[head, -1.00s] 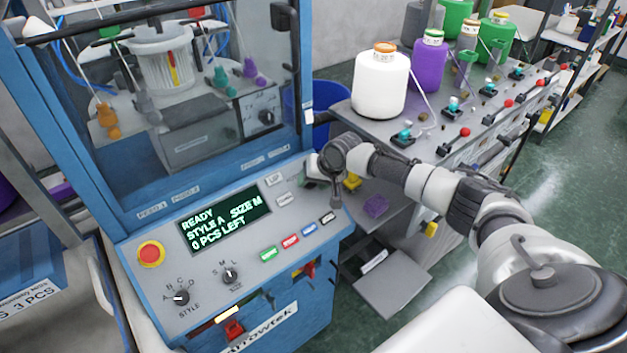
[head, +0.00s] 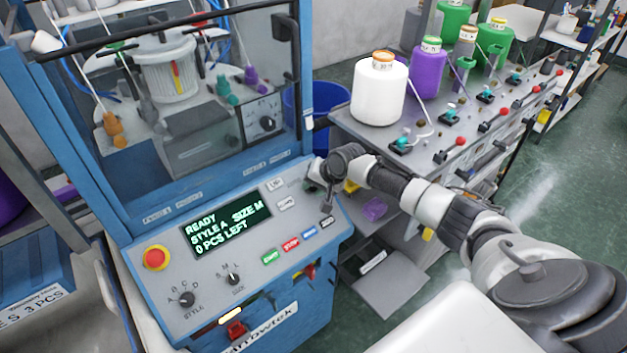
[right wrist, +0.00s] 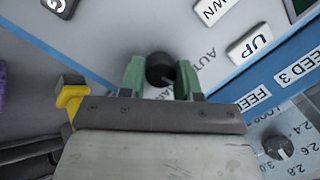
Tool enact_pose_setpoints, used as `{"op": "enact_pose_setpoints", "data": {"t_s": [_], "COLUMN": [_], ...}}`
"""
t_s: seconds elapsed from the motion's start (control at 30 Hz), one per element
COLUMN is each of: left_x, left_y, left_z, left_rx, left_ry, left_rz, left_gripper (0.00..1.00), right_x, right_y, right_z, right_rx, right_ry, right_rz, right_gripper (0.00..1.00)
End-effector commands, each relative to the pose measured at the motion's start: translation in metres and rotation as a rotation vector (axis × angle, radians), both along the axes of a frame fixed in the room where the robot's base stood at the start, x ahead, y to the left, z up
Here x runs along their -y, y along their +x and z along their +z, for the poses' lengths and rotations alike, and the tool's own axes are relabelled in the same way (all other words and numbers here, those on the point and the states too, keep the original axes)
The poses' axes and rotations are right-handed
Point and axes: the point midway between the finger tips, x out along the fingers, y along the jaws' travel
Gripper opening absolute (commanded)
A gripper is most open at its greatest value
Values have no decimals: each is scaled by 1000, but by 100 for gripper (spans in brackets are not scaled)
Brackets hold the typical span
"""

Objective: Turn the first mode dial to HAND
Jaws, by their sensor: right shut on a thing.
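The mode dial (right wrist: 160,69) is a round black knob on the grey panel in the right wrist view. My right gripper (right wrist: 161,77) is shut on the dial, with one green fingertip on each side. In the head view my right gripper (head: 322,172) is at the upper right of the machine's control panel (head: 215,285), and the dial is hidden there. My left gripper is not in view.
The display (head: 226,229) reads READY, STYLE A, SIZE M, 0 PCS LEFT. A red stop button (head: 156,258) and STYLE dial (head: 186,299) are lower left. A yarn-cone table stands right.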

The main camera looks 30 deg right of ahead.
Motion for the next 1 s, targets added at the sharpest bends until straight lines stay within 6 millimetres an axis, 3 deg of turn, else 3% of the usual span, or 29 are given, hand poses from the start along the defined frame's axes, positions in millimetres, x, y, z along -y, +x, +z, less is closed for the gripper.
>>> {"op": "enact_pose_setpoints", "data": {"t_s": [0.1, 0.4, 1.0], "left_x": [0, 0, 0], "left_y": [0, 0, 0], "left_z": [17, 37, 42], "left_rx": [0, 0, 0], "left_ry": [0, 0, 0], "left_rz": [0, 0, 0], "left_gripper": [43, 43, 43], "right_x": [-1, 0, 1], "right_y": [-1, -1, -2], "right_z": [3, 1, -2], "right_rx": [-8, -20, -34], "right_ry": [72, 244, 443], "right_rz": [-90, -309, -566], "right_gripper": [9, 9, 9]}}
